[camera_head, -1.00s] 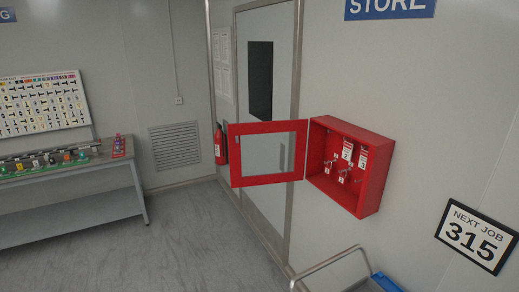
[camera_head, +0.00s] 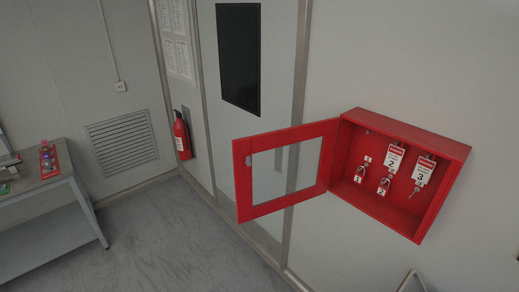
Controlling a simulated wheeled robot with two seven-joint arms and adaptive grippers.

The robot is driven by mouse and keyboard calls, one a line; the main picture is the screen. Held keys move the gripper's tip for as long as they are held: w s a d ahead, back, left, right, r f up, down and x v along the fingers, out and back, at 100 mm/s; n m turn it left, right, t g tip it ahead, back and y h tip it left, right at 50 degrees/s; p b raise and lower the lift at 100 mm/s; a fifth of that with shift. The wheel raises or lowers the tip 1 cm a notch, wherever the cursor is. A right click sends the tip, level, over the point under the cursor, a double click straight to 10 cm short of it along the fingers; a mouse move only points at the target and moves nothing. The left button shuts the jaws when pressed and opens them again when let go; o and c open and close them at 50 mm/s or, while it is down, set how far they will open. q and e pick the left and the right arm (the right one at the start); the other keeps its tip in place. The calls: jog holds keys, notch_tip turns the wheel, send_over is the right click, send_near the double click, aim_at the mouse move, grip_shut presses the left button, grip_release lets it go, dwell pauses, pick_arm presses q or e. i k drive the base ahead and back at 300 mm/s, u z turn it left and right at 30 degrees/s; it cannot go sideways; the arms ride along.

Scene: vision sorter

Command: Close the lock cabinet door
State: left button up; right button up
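The red lock cabinet (camera_head: 445,146) hangs on the grey wall at the right. Its door (camera_head: 243,178), a red frame around a clear pane, stands wide open and swings out to the left from the cabinet's left edge. A small grey latch shows on the door's free edge. Inside, padlocks (camera_head: 383,186) hang on hooks, with red-and-white tags (camera_head: 394,158) numbered 2 and 3.
A fire extinguisher (camera_head: 182,135) hangs on the wall left of the door. A grey workbench (camera_head: 75,195) stands at the far left. The floor (camera_head: 185,240) between bench and cabinet is clear.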

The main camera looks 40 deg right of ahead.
aim_at(242, 148)
jog(key=i, duration=2.95)
jog(key=z, duration=3.95)
jog(key=i, duration=0.95)
jog(key=z, duration=0.05)
